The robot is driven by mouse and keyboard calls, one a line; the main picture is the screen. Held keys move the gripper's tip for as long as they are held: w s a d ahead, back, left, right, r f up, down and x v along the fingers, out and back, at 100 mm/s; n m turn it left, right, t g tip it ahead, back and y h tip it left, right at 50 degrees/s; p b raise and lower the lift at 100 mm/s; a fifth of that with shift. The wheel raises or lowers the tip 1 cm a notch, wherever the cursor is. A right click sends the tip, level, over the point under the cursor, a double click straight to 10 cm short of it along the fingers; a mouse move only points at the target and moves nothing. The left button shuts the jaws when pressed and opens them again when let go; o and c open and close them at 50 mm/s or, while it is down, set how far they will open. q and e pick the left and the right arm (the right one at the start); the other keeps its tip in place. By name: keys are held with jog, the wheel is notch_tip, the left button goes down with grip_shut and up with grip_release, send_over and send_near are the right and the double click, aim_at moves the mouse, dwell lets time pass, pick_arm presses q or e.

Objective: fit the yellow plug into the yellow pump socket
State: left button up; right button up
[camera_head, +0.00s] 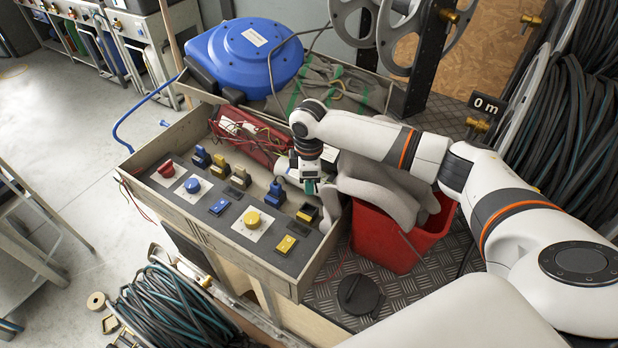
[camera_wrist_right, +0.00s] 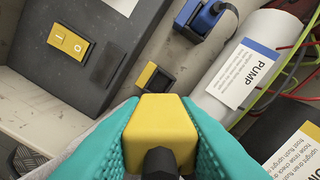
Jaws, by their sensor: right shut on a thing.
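My right gripper (camera_head: 310,187) is over the right end of the control box. In the right wrist view its teal fingers (camera_wrist_right: 160,140) are shut on the yellow plug (camera_wrist_right: 160,122), which has a black rear end toward the camera. The yellow pump socket (camera_wrist_right: 155,78), a dark opening with a yellow edge, lies just beyond the plug, and a gap shows between them. The socket also shows in the head view (camera_head: 307,213), just below the gripper. The plug's front is hidden, and the plug cannot be made out in the head view. My left gripper is not in view.
A blue plug (camera_wrist_right: 205,20) sits beside the socket, and a white cylinder (camera_wrist_right: 238,85) bears a PUMP label. The panel has a yellow rocker switch (camera_head: 286,244) and a yellow knob (camera_head: 253,218). A red bucket (camera_head: 385,240) stands close right of the box.

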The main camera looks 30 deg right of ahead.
jog(key=n, duration=0.6)
jog(key=shift+f, duration=0.4)
jog(key=n, duration=0.5)
jog(key=shift+f, duration=0.35)
jog(key=shift+r+p, duration=0.1)
jog(key=shift+p, duration=0.25)
jog(key=shift+f, duration=0.2)
jog(key=shift+f+b, duration=1.45)
jog(key=shift+f, duration=1.35)
jog(key=shift+p, duration=0.95)
